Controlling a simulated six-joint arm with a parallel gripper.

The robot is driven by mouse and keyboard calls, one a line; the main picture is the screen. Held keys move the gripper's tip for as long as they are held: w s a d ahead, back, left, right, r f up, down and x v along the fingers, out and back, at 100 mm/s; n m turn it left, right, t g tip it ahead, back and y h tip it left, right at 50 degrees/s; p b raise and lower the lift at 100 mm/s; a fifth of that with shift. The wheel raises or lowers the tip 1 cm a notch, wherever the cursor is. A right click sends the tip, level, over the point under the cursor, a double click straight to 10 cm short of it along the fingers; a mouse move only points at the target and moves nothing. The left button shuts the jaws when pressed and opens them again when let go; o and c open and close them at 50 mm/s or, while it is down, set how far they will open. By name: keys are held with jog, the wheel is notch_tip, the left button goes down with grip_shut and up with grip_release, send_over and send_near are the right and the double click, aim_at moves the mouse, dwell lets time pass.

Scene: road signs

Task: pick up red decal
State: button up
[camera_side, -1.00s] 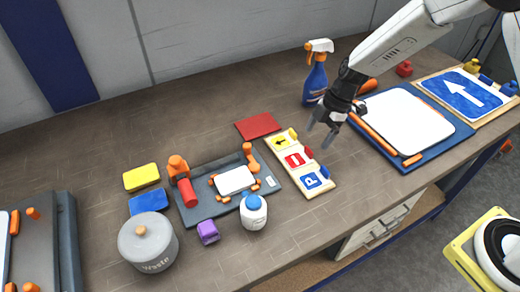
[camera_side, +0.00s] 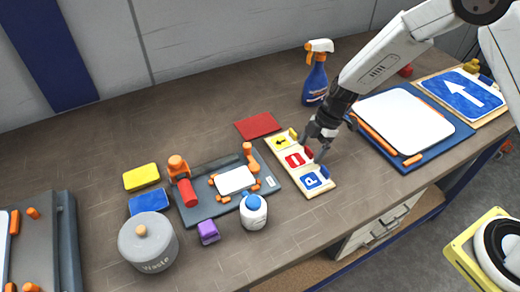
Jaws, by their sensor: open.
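I cannot tell how high the fingertips are above the tray.
A larger red sheet (camera_side: 257,125) lies behind the tray. A blue spray bottle (camera_side: 315,82) stands behind my gripper. A grey fixture (camera_side: 207,207) with a white plate and a white bottle (camera_side: 253,212) are left of the tray. A blue-framed white board (camera_side: 405,121) lies to the right.

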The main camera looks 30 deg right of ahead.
grip_shut()
jog(key=shift+r, duration=0.2)
jog(key=shift+r, duration=0.4)
jog(key=s+d+r, duration=0.2)
jog(key=s+r, duration=1)
jog(key=s, duration=0.1)
jog(key=shift+s+d, duration=0.15)
jog(key=shift+s, duration=0.25)
jog(key=shift+f, duration=0.1)
